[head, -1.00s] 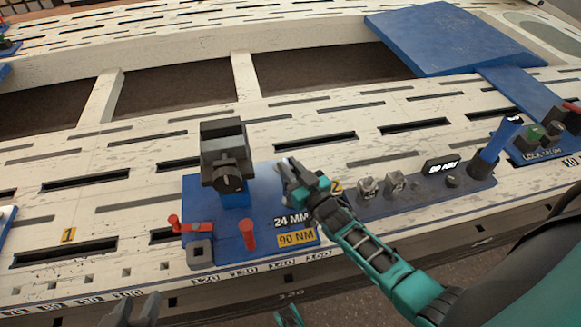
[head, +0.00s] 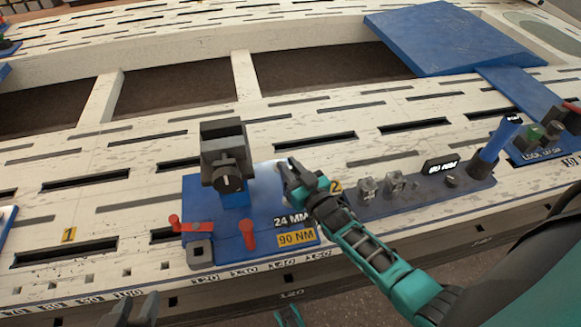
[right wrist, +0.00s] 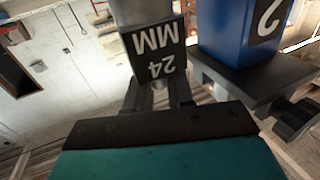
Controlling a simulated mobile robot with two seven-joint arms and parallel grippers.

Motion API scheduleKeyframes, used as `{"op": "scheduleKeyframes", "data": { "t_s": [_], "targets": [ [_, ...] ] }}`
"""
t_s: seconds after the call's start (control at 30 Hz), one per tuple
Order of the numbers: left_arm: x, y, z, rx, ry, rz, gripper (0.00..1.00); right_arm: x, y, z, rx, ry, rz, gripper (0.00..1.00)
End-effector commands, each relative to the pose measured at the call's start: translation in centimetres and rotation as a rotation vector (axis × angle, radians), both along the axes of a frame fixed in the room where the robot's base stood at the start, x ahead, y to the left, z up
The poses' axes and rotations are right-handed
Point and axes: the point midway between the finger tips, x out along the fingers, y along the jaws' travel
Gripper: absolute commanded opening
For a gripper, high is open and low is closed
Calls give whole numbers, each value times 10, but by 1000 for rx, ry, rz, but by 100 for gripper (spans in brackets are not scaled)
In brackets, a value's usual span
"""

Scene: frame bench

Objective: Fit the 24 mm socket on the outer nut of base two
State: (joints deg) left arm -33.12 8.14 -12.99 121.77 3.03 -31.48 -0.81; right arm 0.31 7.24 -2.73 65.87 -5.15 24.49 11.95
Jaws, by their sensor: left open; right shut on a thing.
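My right gripper (head: 288,172) is over the right part of the blue base two plate (head: 265,254). In the right wrist view it is shut on the 24 mm socket (right wrist: 158,52), a dark block marked 24 MM with a grey cylinder at its end. My left gripper (head: 132,312) is open and empty at the bottom left edge of the head view.
A dark clamp block (head: 224,155) on a blue post stands left of my right gripper. Red levers (head: 249,235) stand on the plate's front.

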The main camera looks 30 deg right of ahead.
Motion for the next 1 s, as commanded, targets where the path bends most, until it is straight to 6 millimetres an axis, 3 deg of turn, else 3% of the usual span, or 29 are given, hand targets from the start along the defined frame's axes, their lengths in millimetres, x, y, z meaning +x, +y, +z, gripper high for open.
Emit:
{"op": "scheduleKeyframes", "data": {
  "t_s": [1.0],
  "targets": [
    [0,-1,-17,-2,-1,-2,43,1,0,-19,0,-3,0,0]
  ]
}}
